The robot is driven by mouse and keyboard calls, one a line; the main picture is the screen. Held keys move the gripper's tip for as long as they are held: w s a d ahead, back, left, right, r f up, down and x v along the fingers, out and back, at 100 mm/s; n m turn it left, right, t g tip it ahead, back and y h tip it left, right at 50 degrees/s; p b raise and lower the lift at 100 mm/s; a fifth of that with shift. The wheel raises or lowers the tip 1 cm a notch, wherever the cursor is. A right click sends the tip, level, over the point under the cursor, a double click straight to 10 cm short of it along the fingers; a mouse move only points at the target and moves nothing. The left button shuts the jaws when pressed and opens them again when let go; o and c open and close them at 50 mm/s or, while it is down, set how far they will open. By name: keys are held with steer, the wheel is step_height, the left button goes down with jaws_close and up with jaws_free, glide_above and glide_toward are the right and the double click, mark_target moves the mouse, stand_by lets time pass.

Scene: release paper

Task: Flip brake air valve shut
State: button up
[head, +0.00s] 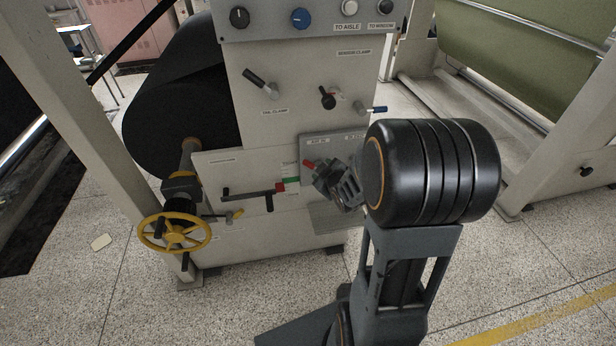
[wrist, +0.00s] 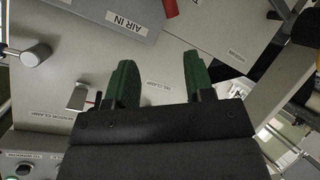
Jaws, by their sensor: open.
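A red handle (head: 309,164) shows at the grey box on the machine's front in the head view. In the wrist view a red handle (wrist: 171,8) is cut off at the top edge, beside the grey plate (wrist: 100,12) labelled AIR IN. I cannot read a brake label clearly. My gripper (head: 326,182) is close to the red handle in the head view and partly covers the box. In the wrist view my gripper (wrist: 158,72) is open, its green fingers apart with nothing between them. The red handle lies beyond the fingertips, apart from them.
A blue-tipped lever (head: 376,109) and a clamp lever (head: 262,84) stick out above. A black crank bar (head: 250,196), a yellow lever (head: 236,214) and a yellow handwheel (head: 174,232) are at the left. A silver knob (wrist: 36,53) shows in the wrist view. Floor in front is mostly clear.

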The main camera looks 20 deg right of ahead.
mark_target(310, 166)
steer(key=shift+d+f+n+t+y+b, duration=0.75)
steer(key=shift+f+n+t+y+b, duration=1.3)
steer(key=shift+f, duration=2.05)
steer(key=shift+m+t+h, duration=0.45)
steer(key=shift+t+h, duration=0.1)
steer(key=w, duration=0.8)
steer(key=w+a, duration=0.1)
steer(key=w, duration=0.3)
steer(key=shift+w, duration=0.4)
steer(key=shift+c, duration=0.4)
jaws_close()
